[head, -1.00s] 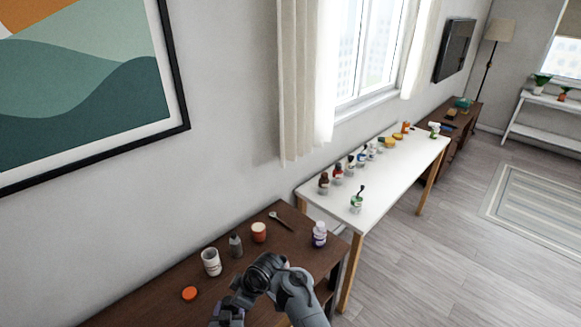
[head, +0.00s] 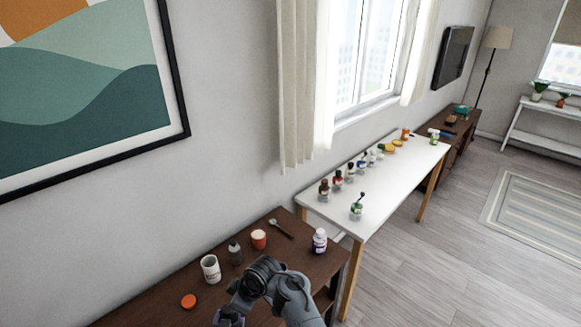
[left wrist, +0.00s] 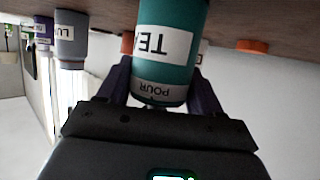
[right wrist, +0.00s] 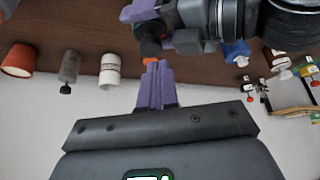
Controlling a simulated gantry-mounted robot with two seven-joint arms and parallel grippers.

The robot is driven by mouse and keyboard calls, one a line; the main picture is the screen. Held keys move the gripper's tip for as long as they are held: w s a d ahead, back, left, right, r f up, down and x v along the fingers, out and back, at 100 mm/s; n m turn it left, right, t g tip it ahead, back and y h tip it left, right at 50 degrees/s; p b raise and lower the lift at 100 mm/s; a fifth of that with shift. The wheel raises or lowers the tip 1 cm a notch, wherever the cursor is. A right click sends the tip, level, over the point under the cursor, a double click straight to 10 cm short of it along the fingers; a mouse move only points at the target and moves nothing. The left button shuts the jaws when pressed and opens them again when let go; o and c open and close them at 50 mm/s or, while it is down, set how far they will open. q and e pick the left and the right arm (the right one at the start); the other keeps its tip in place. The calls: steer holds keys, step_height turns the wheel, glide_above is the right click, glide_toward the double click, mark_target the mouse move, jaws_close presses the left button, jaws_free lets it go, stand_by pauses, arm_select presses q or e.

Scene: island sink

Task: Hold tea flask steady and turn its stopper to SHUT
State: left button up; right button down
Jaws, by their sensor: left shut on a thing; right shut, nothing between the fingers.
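The tea flask (left wrist: 179,20) is a teal cylinder lettered TEA, upside down in the left wrist view. Its grey stopper (left wrist: 160,92) shows the word POUR, also upside down. The purple fingers of my left gripper (left wrist: 162,84) flank the flask's stopper end and are shut on it; whether they press body or stopper is hard to tell. In the right wrist view, the dark green flask (right wrist: 148,36) is partly hidden by my left arm. My right gripper (right wrist: 154,66) is shut and empty, just below the flask's end in that picture. The head view does not show the flask.
An orange lid (head: 188,301), white mug (head: 210,268), grey bottle (head: 235,252), orange cup (head: 259,239), spoon (head: 280,229) and purple-white bottle (head: 319,241) stand or lie on the brown table. A grey container (left wrist: 71,38) is near the flask. A white table (head: 390,180) holds several bottles.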

steer(key=shift+f, duration=2.95)
glide_toward(228, 312)
steer(key=shift+s+a+f, duration=0.3)
steer(key=shift+a+f, duration=0.05)
steer(key=shift+f, duration=0.15)
step_height(228, 312, down, 6)
steer(key=shift+w+a, duration=0.25)
steer(key=shift+a, duration=0.05)
